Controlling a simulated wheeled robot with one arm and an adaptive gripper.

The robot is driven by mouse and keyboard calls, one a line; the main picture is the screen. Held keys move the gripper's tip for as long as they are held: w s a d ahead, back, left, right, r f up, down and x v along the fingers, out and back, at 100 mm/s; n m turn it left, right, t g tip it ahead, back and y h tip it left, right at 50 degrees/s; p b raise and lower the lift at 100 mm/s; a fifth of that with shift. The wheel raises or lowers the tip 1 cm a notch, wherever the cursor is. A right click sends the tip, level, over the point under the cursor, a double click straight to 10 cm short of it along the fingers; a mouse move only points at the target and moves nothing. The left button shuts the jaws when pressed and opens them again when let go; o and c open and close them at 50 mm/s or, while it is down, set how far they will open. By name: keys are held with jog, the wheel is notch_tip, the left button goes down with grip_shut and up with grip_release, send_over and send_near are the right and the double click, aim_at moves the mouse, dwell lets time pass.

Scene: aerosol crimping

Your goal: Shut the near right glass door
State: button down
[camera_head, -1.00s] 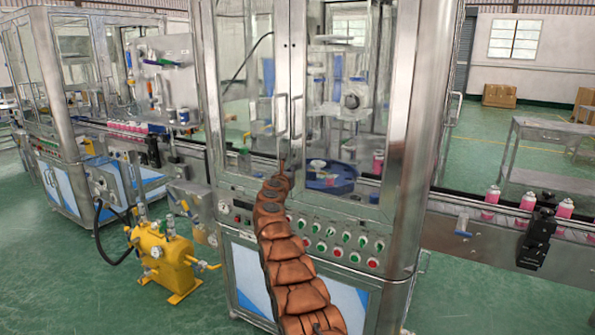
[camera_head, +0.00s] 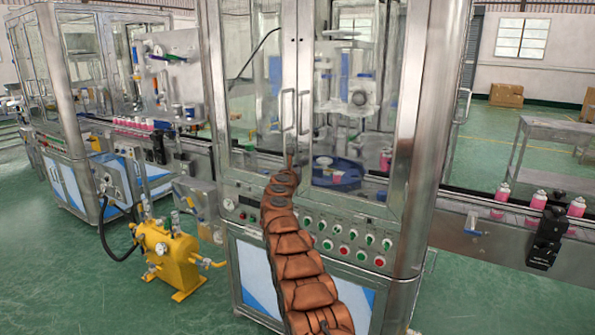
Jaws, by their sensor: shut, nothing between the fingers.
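The near right glass door (camera_head: 348,75) is a metal-framed pane on the front of the steel machine cabinet, with a vertical bar handle (camera_head: 305,110) at its left edge. Its left edge lies beside the edge of the left glass door (camera_head: 255,80); both look about flush, but I cannot tell whether a small gap stays. My gripper (camera_head: 290,160) is small and dark at the end of my orange-brown arm. It is shut and empty, just below the two handles near where the doors meet. I cannot tell whether it touches the door.
A button panel (camera_head: 340,240) lies below the doors, partly behind my arm. A yellow pump unit (camera_head: 168,255) stands on the floor at left. A conveyor (camera_head: 470,225) with pink cans runs out at right. Green floor (camera_head: 470,310) is open at front right.

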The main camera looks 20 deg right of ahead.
jog(key=s+a+b, duration=0.9)
jog(key=a+b, duration=0.1)
jog(key=b, duration=0.3)
jog(key=shift+a, duration=0.4)
